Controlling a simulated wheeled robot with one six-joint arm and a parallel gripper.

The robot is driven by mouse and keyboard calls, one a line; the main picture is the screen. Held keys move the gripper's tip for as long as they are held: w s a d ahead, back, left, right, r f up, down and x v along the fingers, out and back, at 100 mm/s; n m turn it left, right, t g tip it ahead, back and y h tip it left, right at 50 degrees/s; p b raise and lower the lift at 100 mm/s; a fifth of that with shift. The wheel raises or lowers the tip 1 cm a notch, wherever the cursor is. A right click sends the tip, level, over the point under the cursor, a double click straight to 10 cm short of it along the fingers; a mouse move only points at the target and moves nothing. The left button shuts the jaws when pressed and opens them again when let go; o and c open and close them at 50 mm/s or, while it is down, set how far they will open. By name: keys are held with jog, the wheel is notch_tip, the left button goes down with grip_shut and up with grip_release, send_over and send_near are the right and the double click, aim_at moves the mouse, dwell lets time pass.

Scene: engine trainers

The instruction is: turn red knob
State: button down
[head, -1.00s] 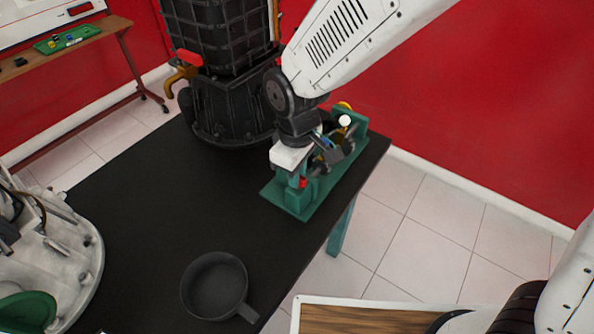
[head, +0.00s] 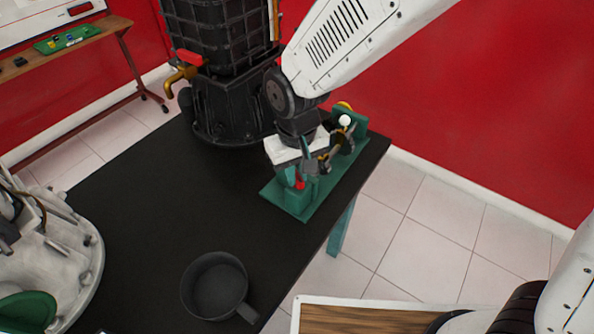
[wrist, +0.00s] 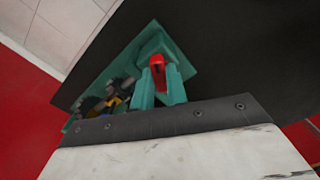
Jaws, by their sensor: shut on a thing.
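The red knob (head: 300,183) is on the near end of a green engine trainer (head: 291,205) on the black table. It also shows in the wrist view (wrist: 157,66), between the two teal fingers of my gripper (wrist: 158,85). My gripper (head: 296,176) points down at the trainer and is shut on the knob. In the head view the fingers and the white gripper body hide part of the knob and of the trainer.
A black pan (head: 216,287) lies at the table's front. A large black container (head: 222,80) with a red-handled tap (head: 187,58) stands behind. The black table's middle (head: 150,210) is clear. A white machine (head: 55,245) is at the left.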

aim_at(298, 176)
dwell(0.3)
jog(key=c, duration=1.4)
grip_release()
notch_tip(298, 176, up, 8)
jog(key=shift+f, duration=0.1)
jog(key=s+d+r+m, duration=0.2)
jog(key=s+d+r, duration=0.1)
jog(key=d, duration=0.7)
jog(key=s+d+r+m+t, duration=0.1)
jog(key=s+d+r, duration=0.3)
jog(key=d, duration=0.6)
jog(key=s+d+r+m, duration=0.3)
jog(key=s+d, duration=0.4)
jog(key=d, duration=0.3)
jog(key=shift+s+d+r, duration=0.15)
jog(key=shift+d+r, duration=0.05)
jog(key=shift+r, duration=0.3)
